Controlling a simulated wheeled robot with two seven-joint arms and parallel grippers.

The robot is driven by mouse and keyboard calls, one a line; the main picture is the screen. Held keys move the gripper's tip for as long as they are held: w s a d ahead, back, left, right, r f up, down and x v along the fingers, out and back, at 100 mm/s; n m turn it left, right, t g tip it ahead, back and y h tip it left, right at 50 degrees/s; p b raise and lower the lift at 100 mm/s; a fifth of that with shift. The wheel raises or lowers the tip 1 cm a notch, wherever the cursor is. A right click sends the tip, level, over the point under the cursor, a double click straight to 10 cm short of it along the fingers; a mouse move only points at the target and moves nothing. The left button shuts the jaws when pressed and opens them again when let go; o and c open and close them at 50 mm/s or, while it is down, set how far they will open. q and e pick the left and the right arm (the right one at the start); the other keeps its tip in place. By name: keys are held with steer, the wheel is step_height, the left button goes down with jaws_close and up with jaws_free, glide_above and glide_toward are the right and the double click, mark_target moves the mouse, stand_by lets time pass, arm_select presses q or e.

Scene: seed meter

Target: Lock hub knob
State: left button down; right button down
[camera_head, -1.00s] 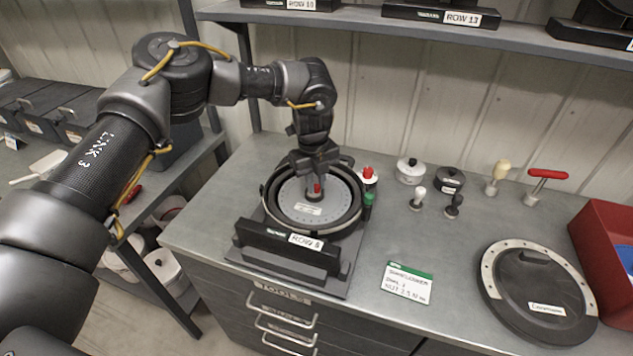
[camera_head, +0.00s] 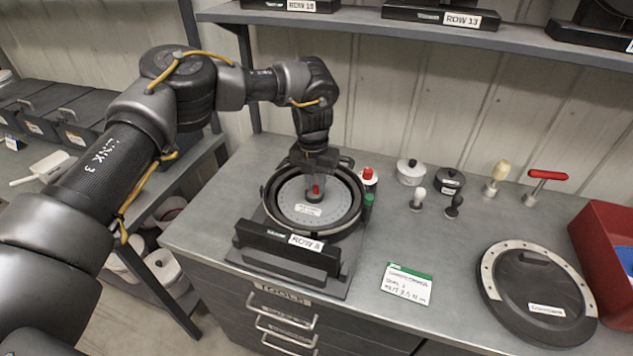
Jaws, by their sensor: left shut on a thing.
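The seed meter (camera_head: 354,225) stands open on the bench in a black stand labelled ROW 8 (camera_head: 290,248). A pale grey seed disc (camera_head: 334,208) lies inside its black ring. At the disc's centre is the hub knob (camera_head: 316,190), with a red part showing. My left gripper (camera_head: 316,186) points down over the hub and is shut on the knob; the fingers partly hide it. My right gripper is not in view.
Red-capped and green-capped bottles (camera_head: 368,177) stand close right of the meter. Lidded pots (camera_head: 410,172), small knobbed tools and a red T-handle (camera_head: 547,174) stand behind. A card (camera_head: 407,285), a round black cover (camera_head: 535,290) and a red bin (camera_head: 602,235) lie right.

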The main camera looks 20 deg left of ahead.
mark_target(315, 186)
arm_select(q)
steer(key=shift+m, duration=0.7)
steer(key=c, duration=1.3)
jaws_free()
steer(key=shift+r, duration=0.3)
steer(key=r, duration=0.3)
steer(key=r+b, duration=0.1)
steer(key=r, duration=0.2)
steer(key=r+b, duration=0.1)
steer(key=r, duration=0.3)
steer(key=shift+w+a+r, duration=0.1)
steer(key=shift+a, duration=0.15)
